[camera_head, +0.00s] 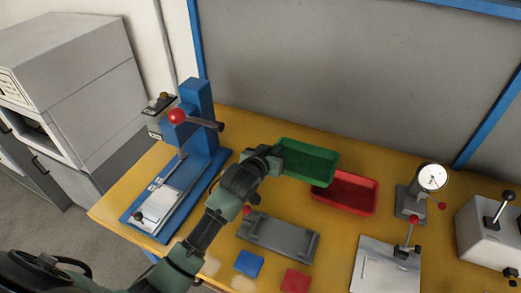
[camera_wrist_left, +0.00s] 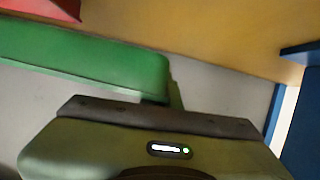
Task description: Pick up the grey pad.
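I cannot make out a grey pad for certain in either view. A blue pad (camera_head: 249,263) and a red pad (camera_head: 295,280) lie flat at the front of the yellow table. My left gripper (camera_head: 272,157) is at the left end of the green bin (camera_head: 310,161), and my left arm hides part of the table below it. In the left wrist view the green bin's wall (camera_wrist_left: 85,60) is close in front of the gripper body. The fingertips do not show clearly, so I cannot tell if they are open or hold anything. My right gripper is not in view.
A red bin (camera_head: 348,194) stands right of the green bin. A grey fixture plate (camera_head: 278,237) lies in front. A blue press (camera_head: 196,130) stands left; a dial gauge (camera_head: 431,178) and a white lever plate (camera_head: 385,268) stand right. A grey panel rises behind the table.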

